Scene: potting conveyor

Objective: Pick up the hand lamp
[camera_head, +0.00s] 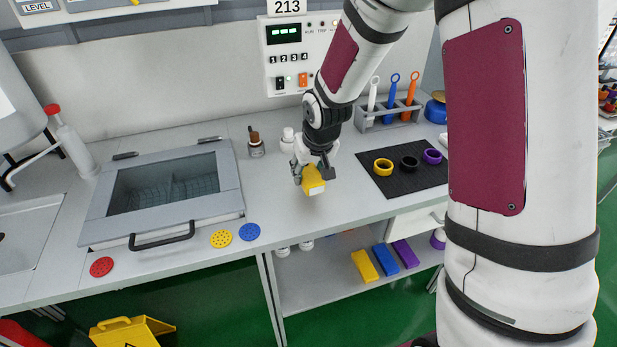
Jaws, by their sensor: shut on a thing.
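The hand lamp (312,182) is a small yellow block-like body with a pale front face, above the grey counter near its front edge. My gripper (314,171) points down from above and is shut on it, with dark fingers at its sides. The lamp's upper part is partly hidden by the fingers. I cannot tell for sure how far it is off the counter.
A lidded glass-topped box (165,190) stands to the left, with yellow (221,239), blue (249,232) and red (101,267) discs before it. A black mat (400,172) with several rings and a tool rack (388,117) are to the right. A small brown-topped jar (255,143) stands behind.

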